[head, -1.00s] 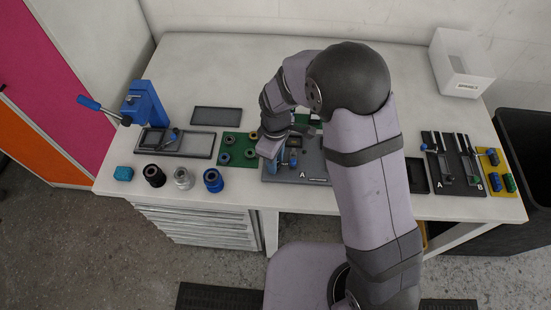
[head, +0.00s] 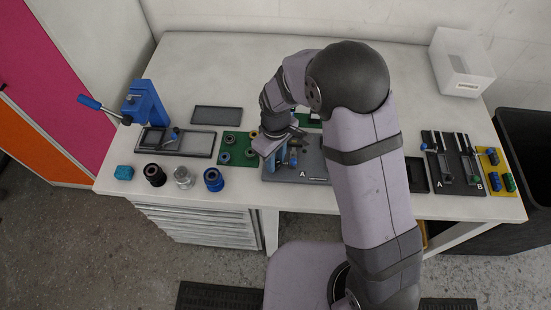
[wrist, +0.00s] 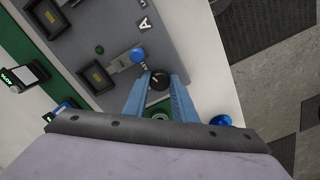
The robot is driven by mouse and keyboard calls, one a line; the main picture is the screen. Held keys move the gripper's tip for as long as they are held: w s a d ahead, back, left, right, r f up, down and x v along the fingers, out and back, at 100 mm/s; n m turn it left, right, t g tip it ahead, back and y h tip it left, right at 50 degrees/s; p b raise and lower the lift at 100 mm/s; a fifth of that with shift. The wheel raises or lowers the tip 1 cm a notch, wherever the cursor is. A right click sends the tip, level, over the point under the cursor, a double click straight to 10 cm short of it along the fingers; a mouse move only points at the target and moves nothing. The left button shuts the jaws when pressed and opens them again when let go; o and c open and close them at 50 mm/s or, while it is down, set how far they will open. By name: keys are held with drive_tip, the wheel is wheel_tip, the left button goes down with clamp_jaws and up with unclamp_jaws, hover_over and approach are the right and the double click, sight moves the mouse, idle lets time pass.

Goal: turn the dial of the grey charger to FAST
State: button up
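The grey charger (head: 312,166) is a flat grey plate with a white A, lying on the bench at its middle. In the wrist view the charger (wrist: 172,38) carries two black-framed sockets and a blue knob (wrist: 138,54). A round black dial (wrist: 158,80) with a small pale mark shows between the blue fingertips of my gripper (wrist: 159,78). The fingers stand apart, one on each side of it; I cannot tell whether they touch it. In the head view my gripper (head: 276,166) points down at the plate's left part, and the dial is hidden. No FAST mark is legible.
A green board with rings (head: 228,153) lies left of the charger. A blue press (head: 145,103) and several coloured cylinders stand at the bench's left. A dark lever panel (head: 453,180) and a yellow tray (head: 493,160) lie at the right.

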drive_tip(key=o, duration=0.4)
drive_tip(key=shift+r, duration=0.1)
drive_tip(key=shift+r+b, duration=0.85)
drive_tip(key=shift+r, duration=2.8)
